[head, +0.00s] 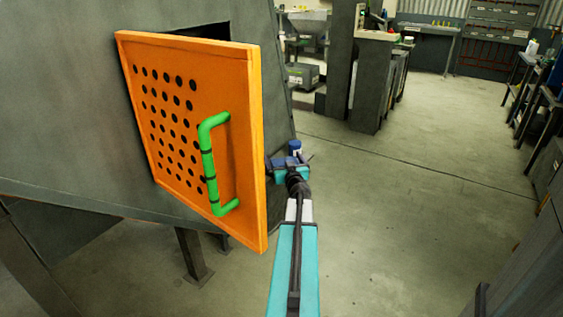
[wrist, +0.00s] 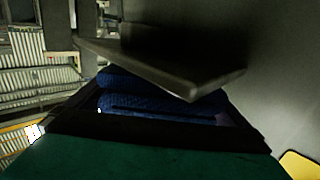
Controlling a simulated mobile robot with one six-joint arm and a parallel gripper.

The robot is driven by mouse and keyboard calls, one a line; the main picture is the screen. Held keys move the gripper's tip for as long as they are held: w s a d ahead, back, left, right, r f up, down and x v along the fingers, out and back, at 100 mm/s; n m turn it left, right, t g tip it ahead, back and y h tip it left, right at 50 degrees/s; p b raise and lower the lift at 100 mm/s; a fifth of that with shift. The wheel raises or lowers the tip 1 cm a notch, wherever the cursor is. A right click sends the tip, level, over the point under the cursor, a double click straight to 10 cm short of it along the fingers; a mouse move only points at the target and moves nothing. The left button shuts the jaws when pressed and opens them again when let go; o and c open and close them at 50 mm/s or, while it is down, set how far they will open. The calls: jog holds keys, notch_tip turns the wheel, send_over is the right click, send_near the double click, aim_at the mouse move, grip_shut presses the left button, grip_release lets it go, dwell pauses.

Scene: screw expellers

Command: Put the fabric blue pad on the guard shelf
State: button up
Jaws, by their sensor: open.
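In the head view, my gripper (head: 290,162) is at the end of the teal arm, just right of the orange guard door's edge. Its jaws are open, though the fingertips are hard to make out. A small blue shape (head: 295,146) shows at the gripper; I cannot tell if it is the pad.
The orange perforated door (head: 240,140) with a green handle (head: 207,160) stands out from the grey machine housing (head: 70,110), left of my arm. Open concrete floor (head: 420,190) lies to the right. Workbenches (head: 425,28) stand at the back, and dark benches line the right edge.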

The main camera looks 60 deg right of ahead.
jog(key=shift+p+v, duration=0.8)
jog(key=shift+v, duration=3.7)
jog(key=shift+p+v, duration=1.5)
jog(key=shift+p, duration=0.05)
jog(key=shift+r, duration=0.1)
